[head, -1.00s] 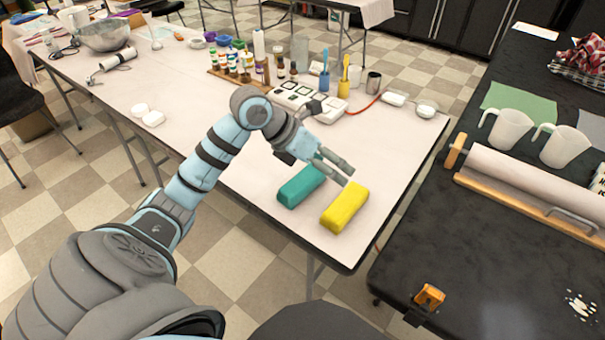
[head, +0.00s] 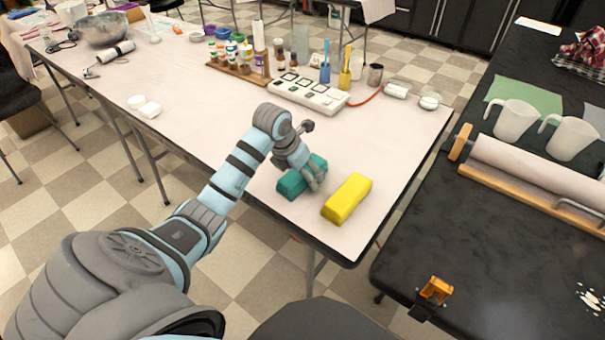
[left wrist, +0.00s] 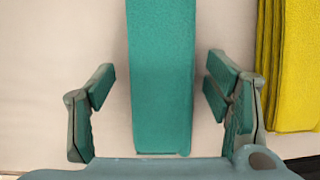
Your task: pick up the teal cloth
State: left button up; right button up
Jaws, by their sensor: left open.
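The teal cloth (head: 291,184) is a folded block lying on the white table near its front corner. In the left wrist view the teal cloth (left wrist: 161,80) runs up the middle of the picture, between the two fingers. My left gripper (head: 314,178) is over the cloth and hides part of it in the head view. In the left wrist view my left gripper (left wrist: 160,100) is open, with one finger on each side of the cloth and a gap on both sides. My right gripper is not in view.
A yellow folded cloth (head: 347,199) lies just right of the teal one. The white table's edge (head: 352,262) is close in front. A black table (head: 470,240) stands to the right.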

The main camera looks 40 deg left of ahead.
pick_arm(q)
jog(key=shift+r, duration=0.1)
jog(key=c, duration=1.1)
jog(key=shift+c, duration=0.2)
notch_tip(320, 180, up, 20)
jog(key=p, duration=0.9)
jog(key=o, duration=0.4)
jog(key=c, duration=0.4)
